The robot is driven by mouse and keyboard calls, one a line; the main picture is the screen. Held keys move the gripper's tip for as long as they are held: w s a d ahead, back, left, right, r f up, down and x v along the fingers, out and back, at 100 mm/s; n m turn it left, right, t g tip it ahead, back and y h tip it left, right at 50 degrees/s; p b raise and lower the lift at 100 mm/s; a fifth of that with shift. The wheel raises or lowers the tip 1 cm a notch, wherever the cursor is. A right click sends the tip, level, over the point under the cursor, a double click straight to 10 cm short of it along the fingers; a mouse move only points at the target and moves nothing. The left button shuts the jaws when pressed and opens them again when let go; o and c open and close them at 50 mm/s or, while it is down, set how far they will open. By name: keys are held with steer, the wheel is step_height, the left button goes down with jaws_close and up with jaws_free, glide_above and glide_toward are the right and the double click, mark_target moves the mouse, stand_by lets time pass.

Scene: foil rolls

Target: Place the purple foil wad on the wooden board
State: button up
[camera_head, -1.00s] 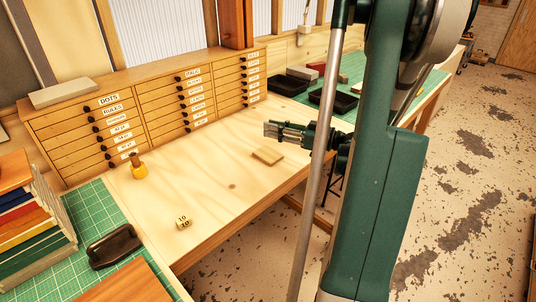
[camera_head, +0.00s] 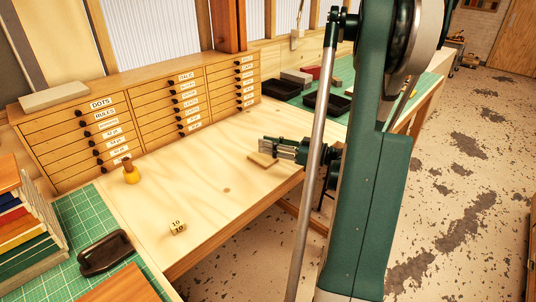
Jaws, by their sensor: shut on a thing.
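The wooden board (camera_head: 259,161) is a small flat tan piece lying on the pale bench near its front edge. My gripper (camera_head: 264,145) reaches in from the right, pointing left, just above the board and overlapping it in the picture. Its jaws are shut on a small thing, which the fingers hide. I take it to be the purple foil wad, though I can make out no purple. I cannot tell whether the held thing touches the board.
Labelled drawers (camera_head: 150,110) line the back. Black trays (camera_head: 325,103) lie behind my gripper. The middle of the bench is clear.

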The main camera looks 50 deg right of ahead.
steer(key=shift+f, duration=0.2)
steer(key=shift+f+b, duration=0.5)
steer(key=shift+f, duration=1.3)
steer(key=shift+f, duration=0.2)
steer(key=o, duration=0.7)
steer(key=shift+r, duration=0.3)
steer(key=shift+p+v, duration=0.9)
steer(key=shift+v, duration=5.1)
steer(key=shift+f, duration=0.15)
